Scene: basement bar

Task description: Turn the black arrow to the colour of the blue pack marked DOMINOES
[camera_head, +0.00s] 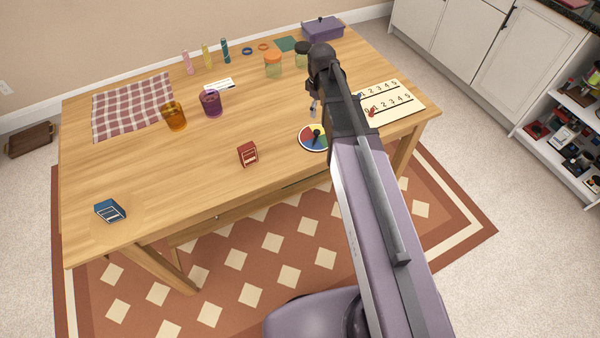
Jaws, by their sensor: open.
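A blue pack (110,211) stands at the table's front left; its lettering is too small to read. A round spinner dial (304,144) with coloured sectors, red, yellow, green and blue among them, lies near the front edge, partly behind my arm. The black arrow (317,133) is at its middle; I cannot tell which colour it points to. My gripper (314,108) is above the table, just beyond the dial in the picture, open and apart from the arrow. My arm hides part of it.
A red pack (248,154) stands left of the dial. A number board (405,100) lies right of my arm. The table's front left is mostly clear.

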